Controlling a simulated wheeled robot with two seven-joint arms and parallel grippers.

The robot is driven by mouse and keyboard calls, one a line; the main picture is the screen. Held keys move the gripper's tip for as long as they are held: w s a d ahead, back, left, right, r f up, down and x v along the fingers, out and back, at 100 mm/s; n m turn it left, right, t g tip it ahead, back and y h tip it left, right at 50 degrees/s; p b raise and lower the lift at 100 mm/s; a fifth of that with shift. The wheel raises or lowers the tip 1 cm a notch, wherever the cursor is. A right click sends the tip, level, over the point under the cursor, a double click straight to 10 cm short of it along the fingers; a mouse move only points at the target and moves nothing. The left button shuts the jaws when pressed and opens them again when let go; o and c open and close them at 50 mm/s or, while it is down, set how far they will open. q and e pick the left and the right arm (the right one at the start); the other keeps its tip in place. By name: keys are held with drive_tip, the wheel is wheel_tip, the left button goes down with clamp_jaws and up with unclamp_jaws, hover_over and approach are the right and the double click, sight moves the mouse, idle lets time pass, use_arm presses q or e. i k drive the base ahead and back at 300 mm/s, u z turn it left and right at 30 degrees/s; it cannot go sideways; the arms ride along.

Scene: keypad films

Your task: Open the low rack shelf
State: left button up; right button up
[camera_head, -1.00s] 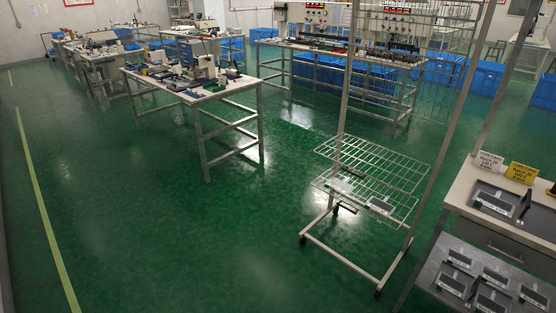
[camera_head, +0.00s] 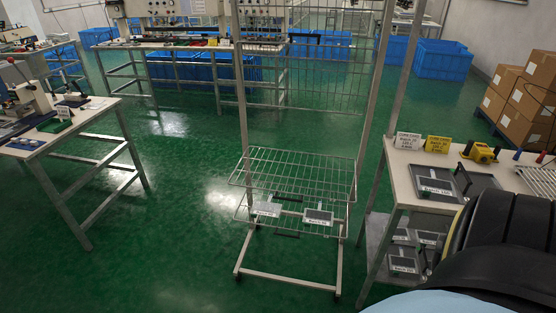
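The wheeled metal rack stands in the middle of the head view. Its low wire shelf (camera_head: 325,169) juts out flat toward the left from between the posts. A second wire level (camera_head: 338,218) sits just below it, and keypad film pieces (camera_head: 318,216) with white and dark faces lie there. Higher on the rack, another wire panel (camera_head: 310,85) hangs upright between the posts. Neither gripper is in view. A dark rounded part at the lower right seems to be my own arm, and its gripper does not show.
A white table (camera_head: 398,168) with labelled signs, a yellow device (camera_head: 480,152) and trays stands right of the rack. A workbench (camera_head: 90,125) stands at the left. Cardboard boxes (camera_head: 530,95) and blue crates (camera_head: 445,58) are at the back right. Green floor is clear left of the rack.

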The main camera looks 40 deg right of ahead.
sight(275, 196)
drive_tip(key=z, duration=0.75)
drive_tip(key=i, duration=0.95)
drive_tip(key=z, duration=1.05)
